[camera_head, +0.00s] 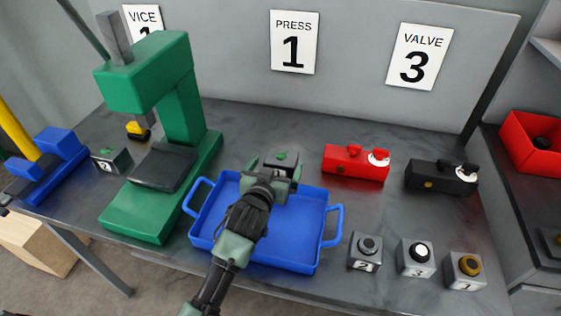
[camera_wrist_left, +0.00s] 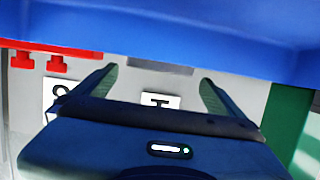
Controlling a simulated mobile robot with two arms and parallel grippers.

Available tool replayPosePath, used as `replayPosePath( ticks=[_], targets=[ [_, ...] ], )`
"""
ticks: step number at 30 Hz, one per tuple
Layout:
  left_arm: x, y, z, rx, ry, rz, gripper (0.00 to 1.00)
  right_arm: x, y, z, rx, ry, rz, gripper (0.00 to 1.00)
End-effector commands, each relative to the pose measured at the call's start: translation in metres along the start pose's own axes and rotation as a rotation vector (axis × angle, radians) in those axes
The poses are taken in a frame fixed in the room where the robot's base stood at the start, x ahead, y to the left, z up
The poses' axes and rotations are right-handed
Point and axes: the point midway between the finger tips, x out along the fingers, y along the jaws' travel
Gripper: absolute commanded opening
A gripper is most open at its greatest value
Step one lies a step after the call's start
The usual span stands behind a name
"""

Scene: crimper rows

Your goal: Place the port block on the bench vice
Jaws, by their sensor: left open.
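The blue bench vice (camera_head: 52,165) stands at the left end of the bench, with a yellow bar rising beside it. No block is clearly marked as the port block. A red block (camera_head: 352,165) and a black block (camera_head: 440,177), each with fittings on top, sit at the right back. My left gripper (camera_head: 283,165) is over the far part of the blue tray, pointing away. In the left wrist view its two green-lined fingers (camera_wrist_left: 155,90) are apart, with nothing visibly held. My right gripper is not in view.
The blue tray (camera_head: 330,227) has raised side handles. A tall green press (camera_head: 180,115) stands between tray and vice. A small dark numbered block (camera_head: 112,160) is beside the vice. Several small numbered blocks (camera_head: 415,257) line the right front. Signs hang on the back panel (camera_head: 350,60).

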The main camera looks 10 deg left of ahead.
Motion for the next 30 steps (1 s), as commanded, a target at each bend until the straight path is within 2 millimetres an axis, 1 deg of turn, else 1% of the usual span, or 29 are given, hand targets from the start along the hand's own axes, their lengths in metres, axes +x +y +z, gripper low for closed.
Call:
replayPosePath(
  ticks=[5, 10, 12, 15, 18, 24, 26, 27, 29, 30],
  targets=[
    [0.014, 0.0, -0.002, -0.001, 0.0, -0.001, 1.0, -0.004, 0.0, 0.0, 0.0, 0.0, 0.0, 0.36],
    [0.037, 0.001, -0.003, 0.0, -0.001, -0.001, 1.0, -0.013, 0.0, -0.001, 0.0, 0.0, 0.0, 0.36],
    [0.047, 0.001, -0.002, 0.0, 0.0, 0.0, 1.0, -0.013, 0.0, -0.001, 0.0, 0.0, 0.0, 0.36],
    [0.056, 0.001, -0.001, -0.002, -0.001, 0.0, 1.0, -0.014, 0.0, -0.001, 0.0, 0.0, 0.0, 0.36],
    [0.059, 0.002, -0.001, -0.002, 0.001, 0.0, 1.0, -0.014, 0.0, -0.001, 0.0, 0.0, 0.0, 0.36],
    [0.059, 0.002, 0.0, -0.002, 0.001, 0.0, 1.0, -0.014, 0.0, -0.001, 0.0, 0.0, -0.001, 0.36],
    [0.059, 0.002, 0.0, -0.002, 0.0, 0.0, 0.83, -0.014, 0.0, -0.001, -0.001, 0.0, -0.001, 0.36],
    [0.059, 0.002, 0.0, -0.001, 0.0, 0.0, 0.72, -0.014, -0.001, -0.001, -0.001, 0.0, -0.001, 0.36],
    [0.059, 0.002, 0.0, -0.001, 0.0, 0.0, 0.56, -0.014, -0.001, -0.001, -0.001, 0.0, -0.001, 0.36],
    [0.059, 0.002, 0.0, -0.001, 0.0, 0.0, 0.44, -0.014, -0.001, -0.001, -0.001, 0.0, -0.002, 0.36]
  ],
)
